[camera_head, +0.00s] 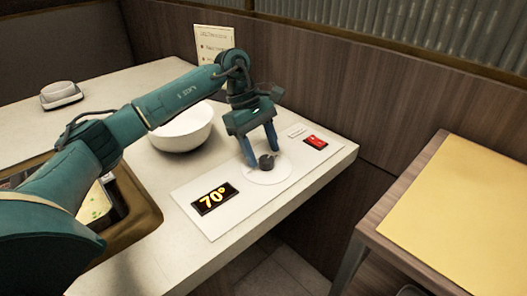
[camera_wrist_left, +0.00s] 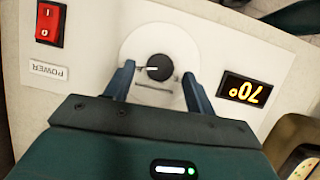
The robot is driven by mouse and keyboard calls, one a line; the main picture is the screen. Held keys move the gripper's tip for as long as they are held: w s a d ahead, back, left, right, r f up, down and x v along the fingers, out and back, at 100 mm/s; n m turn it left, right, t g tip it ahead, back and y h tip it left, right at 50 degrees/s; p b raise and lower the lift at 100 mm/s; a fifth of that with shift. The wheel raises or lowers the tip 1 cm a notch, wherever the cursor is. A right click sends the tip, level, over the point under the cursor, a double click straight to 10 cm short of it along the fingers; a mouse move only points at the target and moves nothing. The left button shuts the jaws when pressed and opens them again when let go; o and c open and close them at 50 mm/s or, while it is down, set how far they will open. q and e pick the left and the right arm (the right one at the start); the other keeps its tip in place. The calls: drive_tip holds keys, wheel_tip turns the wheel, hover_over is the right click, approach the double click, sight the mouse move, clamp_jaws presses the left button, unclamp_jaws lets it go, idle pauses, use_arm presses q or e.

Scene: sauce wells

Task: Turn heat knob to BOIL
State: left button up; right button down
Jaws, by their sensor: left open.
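The heat knob (camera_head: 266,162) is a small dark knob with a white pointer line, on a round white dial on the control panel (camera_head: 222,221). It also shows in the left wrist view (camera_wrist_left: 159,67), its pointer towards the left of that picture. My left gripper (camera_head: 261,158) points down at the knob, open, with its two blue fingers spread to either side of it. In the wrist view (camera_wrist_left: 158,76) gaps show between the fingers and the knob. The display (camera_head: 214,198) reads 70°. I cannot read a BOIL mark. My right gripper is not in view.
A red power switch (camera_head: 316,142) with a POWER label (camera_wrist_left: 48,70) sits on the panel. A white bowl (camera_head: 183,130) stands behind my left arm. A sign (camera_head: 213,45) stands at the back. A yellow-topped table (camera_head: 470,200) is at the right, across a gap.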

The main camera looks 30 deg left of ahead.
use_arm(q)
drive_tip(key=p+v, duration=0.1)
drive_tip(key=v, duration=1)
drive_tip(key=shift+r+p, duration=0.35)
drive_tip(key=shift+r, duration=0.05)
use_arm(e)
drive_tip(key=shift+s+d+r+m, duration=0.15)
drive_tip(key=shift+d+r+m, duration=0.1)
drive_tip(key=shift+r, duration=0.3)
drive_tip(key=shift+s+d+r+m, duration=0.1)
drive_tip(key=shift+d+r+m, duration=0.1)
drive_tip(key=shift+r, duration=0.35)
use_arm(q)
drive_tip(key=shift+r, duration=0.1)
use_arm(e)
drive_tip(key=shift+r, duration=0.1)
